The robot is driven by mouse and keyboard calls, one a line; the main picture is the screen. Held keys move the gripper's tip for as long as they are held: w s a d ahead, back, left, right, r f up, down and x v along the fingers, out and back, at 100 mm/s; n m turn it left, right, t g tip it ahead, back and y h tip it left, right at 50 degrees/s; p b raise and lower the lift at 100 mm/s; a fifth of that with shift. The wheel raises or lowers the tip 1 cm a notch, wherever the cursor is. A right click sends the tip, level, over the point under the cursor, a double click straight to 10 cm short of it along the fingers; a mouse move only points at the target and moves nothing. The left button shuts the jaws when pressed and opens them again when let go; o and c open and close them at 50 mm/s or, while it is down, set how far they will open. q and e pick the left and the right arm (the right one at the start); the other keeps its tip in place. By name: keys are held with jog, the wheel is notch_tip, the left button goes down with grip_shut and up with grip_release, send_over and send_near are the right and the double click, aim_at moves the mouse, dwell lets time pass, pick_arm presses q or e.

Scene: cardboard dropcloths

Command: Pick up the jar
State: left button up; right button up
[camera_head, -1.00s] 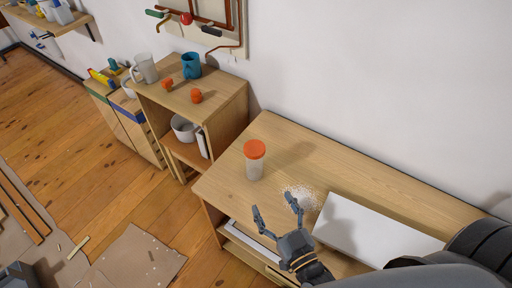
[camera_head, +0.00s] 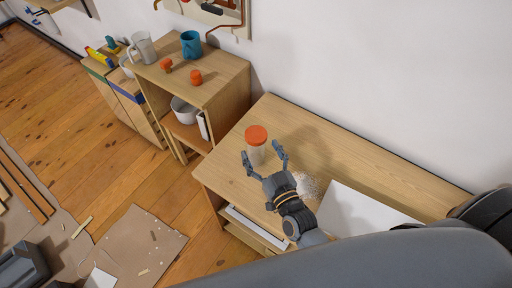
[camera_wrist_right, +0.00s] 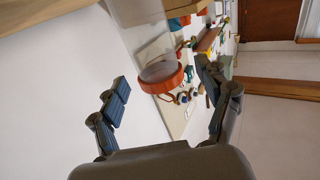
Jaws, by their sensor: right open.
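The jar (camera_head: 256,154) has a clear, pale body and an orange lid. It stands upright on the wooden cabinet top near its left end. My right gripper (camera_head: 262,156) is open, with its fingers spread at the near side of the jar, one to each side of it in the picture. In the right wrist view, the jar's orange lid (camera_wrist_right: 163,80) shows ahead of and between the open fingers (camera_wrist_right: 165,80). I cannot tell whether a finger touches the jar. The lower part of the jar is partly hidden by the gripper. My left gripper is not in view.
White granules (camera_head: 307,186) and a flat white panel (camera_head: 360,212) lie on the cabinet top (camera_head: 345,160) to the right. A shelf unit (camera_head: 225,95) at the left carries a blue mug (camera_head: 191,45), a clear pitcher (camera_head: 143,48) and two orange objects. The wall runs behind.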

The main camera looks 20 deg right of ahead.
jog(key=w, duration=0.4)
jog(key=shift+w+f, duration=0.15)
jog(key=shift+w, duration=0.25)
jog(key=c, duration=1.3)
